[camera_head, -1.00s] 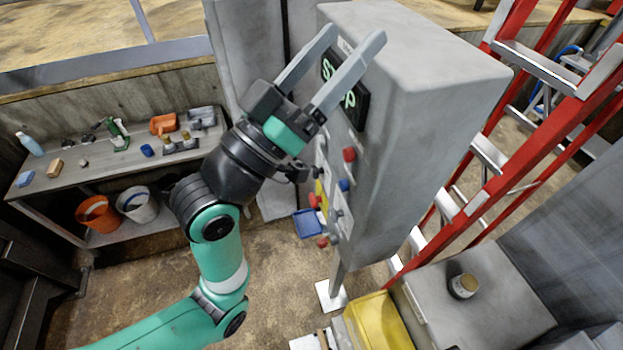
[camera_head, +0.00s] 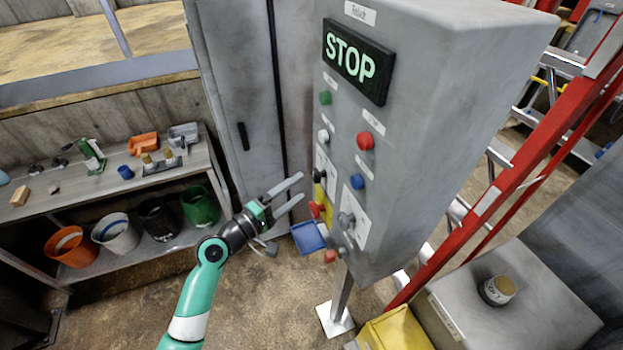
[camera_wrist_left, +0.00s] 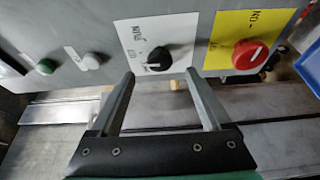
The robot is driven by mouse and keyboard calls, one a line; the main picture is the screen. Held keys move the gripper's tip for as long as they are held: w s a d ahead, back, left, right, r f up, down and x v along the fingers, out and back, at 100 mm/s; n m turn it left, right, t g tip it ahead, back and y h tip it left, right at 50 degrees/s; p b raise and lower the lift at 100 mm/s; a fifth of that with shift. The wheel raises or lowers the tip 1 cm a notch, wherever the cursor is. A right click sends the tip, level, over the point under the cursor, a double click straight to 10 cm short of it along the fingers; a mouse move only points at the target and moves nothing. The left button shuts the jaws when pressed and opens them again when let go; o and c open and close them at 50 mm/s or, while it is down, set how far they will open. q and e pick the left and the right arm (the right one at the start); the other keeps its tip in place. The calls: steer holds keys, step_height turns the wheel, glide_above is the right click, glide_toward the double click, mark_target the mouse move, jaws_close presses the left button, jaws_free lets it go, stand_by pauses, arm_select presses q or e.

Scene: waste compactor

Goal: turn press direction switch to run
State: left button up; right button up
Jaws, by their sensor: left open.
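The grey control box (camera_head: 425,130) has two white-plated rotary switches. One is a black knob (camera_head: 319,176) on the left column; the other is a grey knob (camera_head: 347,220) at lower right. Their labels are too small to read clearly, so I cannot tell which is the press direction switch. My left gripper (camera_head: 290,187) is open and empty, left of the panel, with its fingers pointing at it. In the left wrist view the black knob (camera_wrist_left: 157,57) appears just beyond and between the open fingertips (camera_wrist_left: 160,76), apparently apart from them. My right gripper is not in view.
A red knob on a yellow plate (camera_wrist_left: 248,55) is beside the black knob. A green button (camera_head: 325,97), white button (camera_head: 323,135), red button (camera_head: 365,141) and blue button (camera_head: 357,181) are also on the panel.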

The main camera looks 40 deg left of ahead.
mark_target(314, 178)
arm_select(q)
steer(key=w, duration=0.6)
steer(key=shift+d, duration=0.1)
steer(key=shift+b, duration=0.4)
jaws_close()
